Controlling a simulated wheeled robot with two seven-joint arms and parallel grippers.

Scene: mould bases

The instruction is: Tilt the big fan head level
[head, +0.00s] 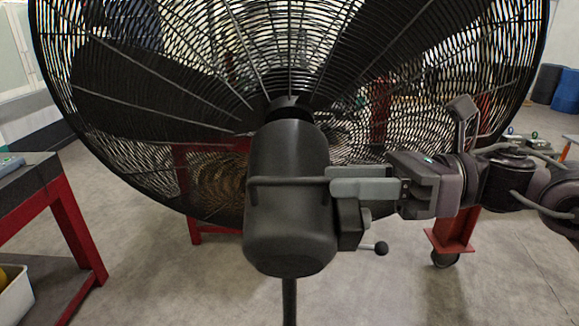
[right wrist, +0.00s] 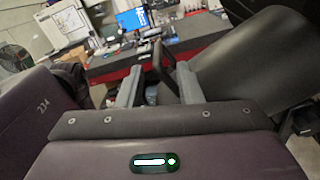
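The big fan head shows from behind in the head view, with its wide black wire cage (head: 150,105) and dark motor housing (head: 289,215). A thin black handle bar (head: 285,181) runs across the housing. I cannot tell the exact tilt of the head. My left gripper is not in view.
A ball-ended lever (head: 381,248) sticks out right of the housing, below my right gripper. The stand pole (head: 289,300) is underneath. A red-legged bench (head: 70,215) is at left. A red wheeled frame (head: 455,232) stands behind at right. Floor shows between them.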

